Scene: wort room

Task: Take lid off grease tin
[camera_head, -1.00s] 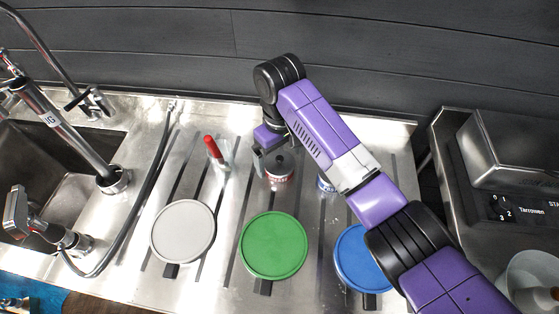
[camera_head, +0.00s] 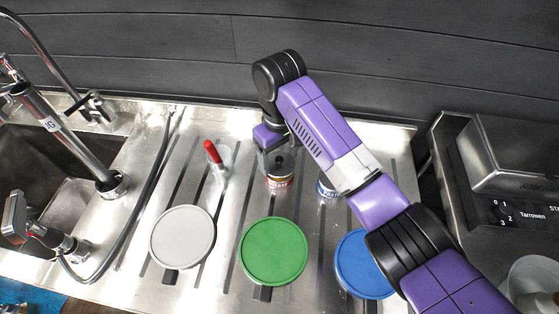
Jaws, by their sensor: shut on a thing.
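A small tin (camera_head: 279,184) with a red-brown label stands on the ribbed steel drainboard behind the green disc; its print is too small to read. A dark grey lid (camera_head: 281,164) shows at its top. My gripper (camera_head: 270,158) points down at the left side of the lid and is shut on it. The wrist and fingers hide part of the lid, and I cannot tell whether it is clear of the tin's rim. A second tin (camera_head: 325,188) with a blue and white label stands to the right, partly hidden by my arm.
A clear holder with a red-handled tool (camera_head: 213,154) stands left of the tin. In front lie a grey disc (camera_head: 182,238), a green disc (camera_head: 274,251) and a blue disc (camera_head: 362,266), the last partly under my arm. A sink tap (camera_head: 65,130) and hose are at left.

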